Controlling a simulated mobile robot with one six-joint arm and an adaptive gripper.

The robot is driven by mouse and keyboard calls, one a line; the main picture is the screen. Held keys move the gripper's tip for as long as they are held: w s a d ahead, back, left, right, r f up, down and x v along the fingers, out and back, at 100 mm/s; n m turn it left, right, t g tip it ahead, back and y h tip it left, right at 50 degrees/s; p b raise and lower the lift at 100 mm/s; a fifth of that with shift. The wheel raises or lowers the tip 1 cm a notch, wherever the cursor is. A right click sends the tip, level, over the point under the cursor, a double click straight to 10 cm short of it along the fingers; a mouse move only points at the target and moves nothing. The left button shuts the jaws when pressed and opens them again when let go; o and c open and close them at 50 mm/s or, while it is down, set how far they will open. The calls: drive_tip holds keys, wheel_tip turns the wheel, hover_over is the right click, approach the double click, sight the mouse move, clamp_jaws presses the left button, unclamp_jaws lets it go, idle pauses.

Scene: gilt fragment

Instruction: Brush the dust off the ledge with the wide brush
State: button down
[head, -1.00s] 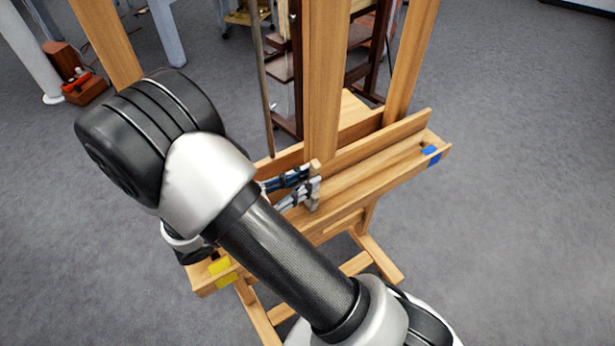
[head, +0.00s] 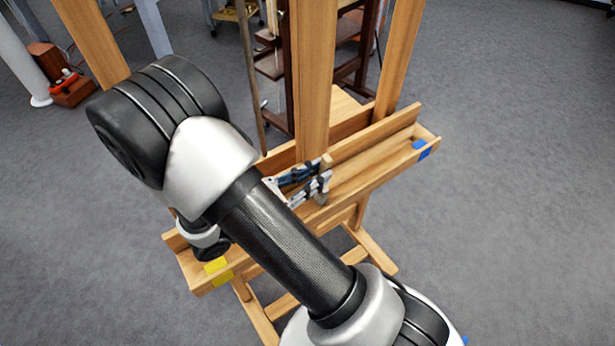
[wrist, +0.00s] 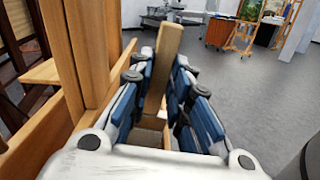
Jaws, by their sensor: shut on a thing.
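The wooden easel's ledge (head: 375,160) runs from a yellow mark (head: 217,268) at the near left end to a blue mark (head: 421,150) at the far right end. My gripper (head: 318,183) is over the ledge, in front of the easel's central post. It is shut on the brush (head: 324,172), a pale wooden piece standing roughly upright. In the wrist view the brush (wrist: 169,48) stands between the blue finger pads. I cannot make out any dust. My arm hides part of the ledge's left half.
The central post (head: 313,80) rises close behind my gripper. A thin rod (head: 252,90) stands left of it. A dark wooden shelf stand (head: 275,65) is behind the easel. A red object on a wooden box (head: 70,88) sits far left. Grey floor (head: 520,190) is open at right.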

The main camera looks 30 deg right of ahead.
drive_tip(key=d+p, duration=0.1)
drive_tip(key=d, duration=1)
drive_tip(key=shift+w+d, duration=0.15)
drive_tip(key=shift+w, duration=0.3)
idle(0.7)
wheel_tip(320, 180, up, 9)
drive_tip(key=p, duration=0.7)
drive_tip(key=shift+w+f, duration=0.1)
idle(0.5)
wheel_tip(320, 180, down, 8)
drive_tip(key=w+b, duration=0.1)
drive_tip(key=b, duration=0.8)
drive_tip(key=shift+w, duration=0.2)
drive_tip(key=shift+f+b, duration=0.5)
idle(0.7)
